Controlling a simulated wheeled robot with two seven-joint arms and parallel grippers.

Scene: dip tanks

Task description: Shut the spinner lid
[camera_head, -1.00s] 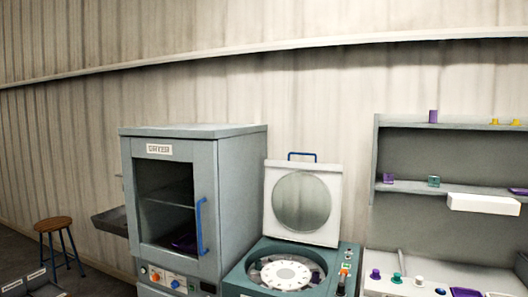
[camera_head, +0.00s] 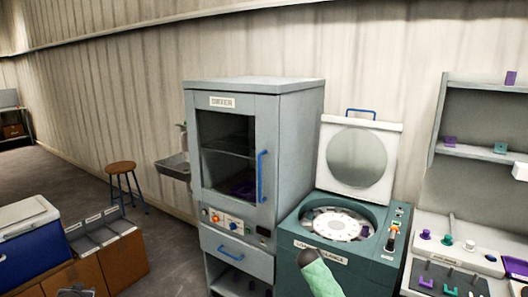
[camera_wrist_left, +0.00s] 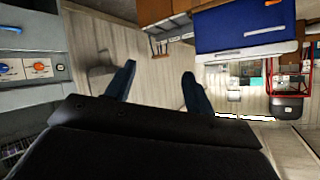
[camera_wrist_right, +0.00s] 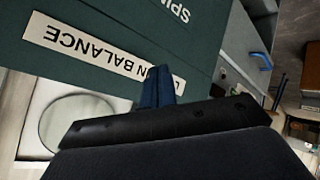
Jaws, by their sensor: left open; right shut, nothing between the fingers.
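The spinner (camera_head: 345,272) is a teal cabinet with a "LOAD IN BALANCE" label on its front. Its white lid (camera_head: 332,160), with a round grey window and a blue handle (camera_head: 361,114), stands upright at the back, open. The white round rotor (camera_head: 338,225) shows in the open tub. My right gripper (camera_wrist_right: 158,82) is shut and empty, in front of the label; the lid's window (camera_wrist_right: 75,122) also shows in that view. In the head view my green right arm reaches up to the spinner's front, its end dark. My left gripper (camera_wrist_left: 156,85) is open and empty, away from the spinner.
A grey drying cabinet (camera_head: 285,120) with a blue door handle stands left of the spinner. A bench with knobs (camera_head: 460,262) and a shelf (camera_head: 480,155) are at right.

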